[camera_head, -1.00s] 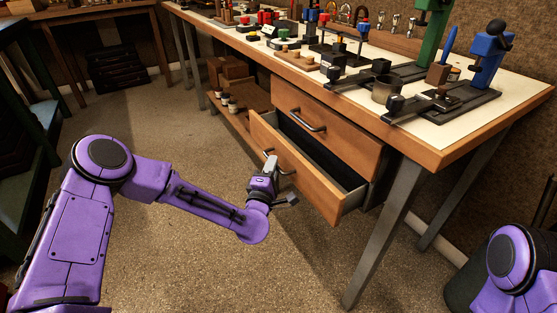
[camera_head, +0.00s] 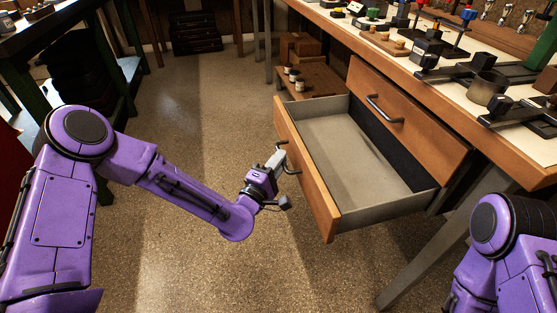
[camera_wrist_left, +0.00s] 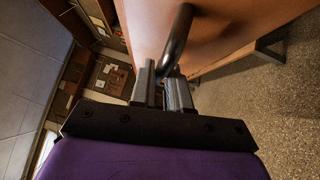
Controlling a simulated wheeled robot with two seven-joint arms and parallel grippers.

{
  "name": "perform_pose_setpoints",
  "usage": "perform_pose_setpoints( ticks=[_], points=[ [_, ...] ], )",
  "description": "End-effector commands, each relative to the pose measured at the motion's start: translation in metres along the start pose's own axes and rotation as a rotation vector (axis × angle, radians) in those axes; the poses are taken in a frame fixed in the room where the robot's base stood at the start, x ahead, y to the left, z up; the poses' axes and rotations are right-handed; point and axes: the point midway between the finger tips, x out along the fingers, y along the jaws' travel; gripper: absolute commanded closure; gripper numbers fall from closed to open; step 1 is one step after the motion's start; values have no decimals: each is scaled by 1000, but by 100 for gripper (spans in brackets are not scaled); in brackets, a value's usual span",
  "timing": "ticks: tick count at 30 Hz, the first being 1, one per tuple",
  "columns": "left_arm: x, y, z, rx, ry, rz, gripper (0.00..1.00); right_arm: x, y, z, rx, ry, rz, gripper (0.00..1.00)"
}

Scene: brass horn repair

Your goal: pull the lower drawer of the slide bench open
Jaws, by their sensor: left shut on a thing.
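The lower drawer (camera_head: 312,178) of the slide bench stands far out, with its grey inside bare and a dark strip along its back. My left gripper (camera_head: 278,160) is at the drawer's front, shut on the dark bar handle (camera_head: 291,158). In the left wrist view the handle (camera_wrist_left: 177,40) runs down between the two fingers (camera_wrist_left: 163,88), close to the wooden drawer front (camera_wrist_left: 225,30). The upper drawer (camera_head: 400,115) is shut, with its own dark handle (camera_head: 384,109). My right gripper is out of view; only part of my right arm shows at lower right.
The bench top (camera_head: 440,75) carries several tools and clamps. A bench leg (camera_head: 425,265) stands right of the open drawer. A low shelf (camera_head: 318,82) with boxes and small jars is behind it. Another table stands at left. The floor (camera_head: 200,110) left of the drawer is clear.

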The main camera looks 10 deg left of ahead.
Motion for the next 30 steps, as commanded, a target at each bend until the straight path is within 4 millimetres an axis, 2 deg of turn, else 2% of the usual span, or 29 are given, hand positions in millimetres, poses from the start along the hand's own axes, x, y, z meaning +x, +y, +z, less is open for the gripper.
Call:
perform_pose_setpoints(
  ticks=[5, 6, 8, 16, 19, 30],
  points=[
    [0, 1, -3, 0, 7, 3, 100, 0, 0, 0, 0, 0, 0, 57],
    [0, 1, -3, 0, 8, 3, 81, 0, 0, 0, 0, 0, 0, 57],
    [0, 1, -3, 0, 8, 3, 62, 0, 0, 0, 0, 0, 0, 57],
    [0, 1, -2, 0, 5, 2, 62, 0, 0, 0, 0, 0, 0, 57],
    [-8, 0, -2, -1, 4, 1, 62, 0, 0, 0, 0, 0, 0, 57],
    [-88, -1, -2, -2, 7, 0, 62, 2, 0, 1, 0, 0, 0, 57]
  ],
)
